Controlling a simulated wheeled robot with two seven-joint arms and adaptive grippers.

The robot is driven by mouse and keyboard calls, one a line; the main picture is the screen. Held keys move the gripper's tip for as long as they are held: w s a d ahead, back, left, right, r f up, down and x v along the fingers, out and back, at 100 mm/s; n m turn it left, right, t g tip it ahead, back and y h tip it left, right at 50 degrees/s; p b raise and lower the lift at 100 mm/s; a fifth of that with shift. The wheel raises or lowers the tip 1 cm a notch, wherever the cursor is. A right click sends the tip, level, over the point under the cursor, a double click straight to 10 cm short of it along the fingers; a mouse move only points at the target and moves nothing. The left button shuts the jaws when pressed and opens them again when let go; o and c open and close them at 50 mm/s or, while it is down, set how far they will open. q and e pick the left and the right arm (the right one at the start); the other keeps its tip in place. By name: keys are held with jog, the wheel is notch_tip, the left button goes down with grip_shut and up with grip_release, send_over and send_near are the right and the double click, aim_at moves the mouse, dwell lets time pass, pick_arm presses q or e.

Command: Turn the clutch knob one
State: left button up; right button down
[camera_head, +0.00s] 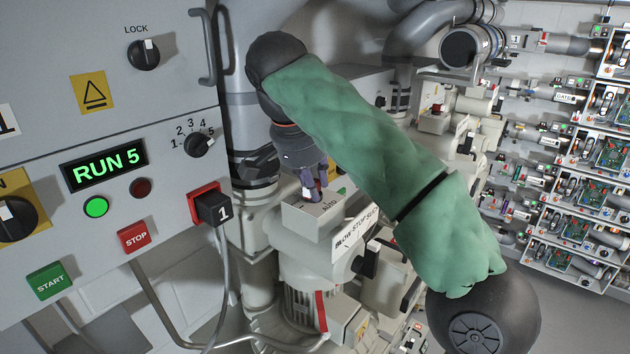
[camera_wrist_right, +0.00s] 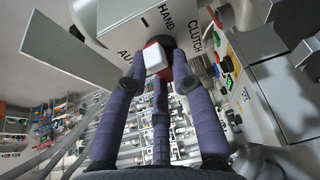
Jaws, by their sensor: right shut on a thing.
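The clutch knob (camera_wrist_right: 155,58) shows in the right wrist view as a red knob with a white face or bar, on a grey box (camera_wrist_right: 150,20) marked HAND, CLUTCH and part of AUTO. My right gripper (camera_wrist_right: 158,75) has its purple fingers closed around the knob. In the head view, my right gripper (camera_head: 314,190) reaches down onto the top of a grey box (camera_head: 313,222) marked AUTO; the knob is mostly hidden there by the fingers. The knob's exact pointing is hard to read. My left gripper is not in view.
A grey control panel (camera_head: 100,130) stands at left with a RUN 5 display (camera_head: 104,165), a green START button (camera_head: 49,281) and a red STOP button (camera_head: 134,237). A machine with a black handle (camera_head: 366,258) sits below my arm. Racks (camera_head: 580,200) stand at right.

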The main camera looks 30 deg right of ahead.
jog(key=shift+a+m, duration=0.1)
jog(key=shift+m, duration=0.8)
jog(key=c, duration=1.2)
grip_release()
jog(key=shift+c, duration=0.2)
jog(key=shift+o, duration=1)
jog(key=shift+a, duration=0.15)
jog(key=shift+g, duration=0.3)
